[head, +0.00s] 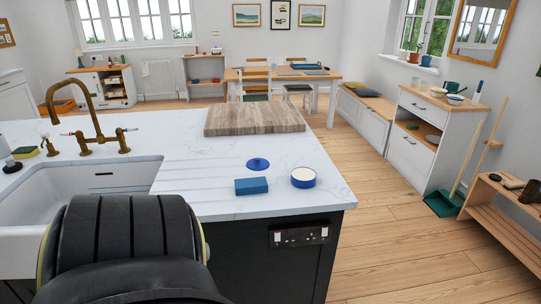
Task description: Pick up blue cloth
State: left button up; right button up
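A blue rectangular block (251,186) lies on the white countertop (210,204) near its front edge. It has flat sides and could be a folded cloth or a sponge; I cannot tell which. A flat blue disc (258,164) lies just behind it. No other clearly cloth-like blue thing shows on the counter. Neither of my grippers is in view. A large dark rounded part, probably mine, fills the lower left and hides part of the sink front.
A blue-rimmed white bowl (303,177) stands right of the block. A wooden board (254,120) lies behind. The sink (85,190) with its brass tap (90,130) is at left. Wooden floor (400,240) is clear right of the counter; a low rack (500,215) stands far right.

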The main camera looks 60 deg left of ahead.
aim_at(245, 187)
jog(key=u, duration=0.4)
jog(key=i, duration=1.4)
jog(key=u, duration=0.95)
